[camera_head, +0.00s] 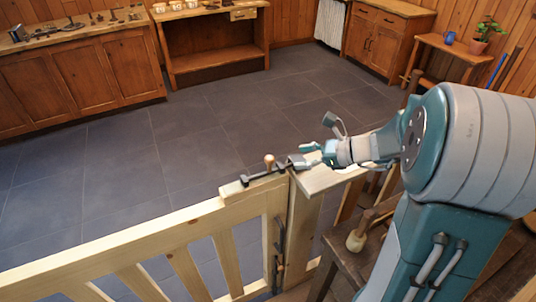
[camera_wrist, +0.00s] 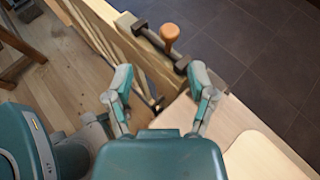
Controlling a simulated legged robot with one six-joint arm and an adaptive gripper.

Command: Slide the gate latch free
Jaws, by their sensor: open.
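The gate (camera_head: 140,238) is pale wood with slats, in the lower left of the head view. Its latch is a dark bar (camera_head: 257,176) lying along the top rail, with an upright orange-brown knob (camera_head: 269,160). In the wrist view the bar (camera_wrist: 153,38) and knob (camera_wrist: 170,33) lie just ahead of the fingertips. The bar's near end reaches toward the gate post (camera_head: 305,215); whether it sits in a keeper there is hard to tell. My gripper (camera_wrist: 160,72) is open and empty, its fingers wide apart. In the head view my gripper (camera_head: 303,156) is above the post top, right of the knob, apart from it.
A pale board (camera_head: 325,178) tops the post under my gripper. A wooden stool or bench (camera_head: 360,262) with a mallet-like tool stands beside my arm. Beyond the gate is open grey tiled floor (camera_head: 190,130), with cabinets (camera_head: 75,85) and a workbench (camera_head: 215,60) along the walls.

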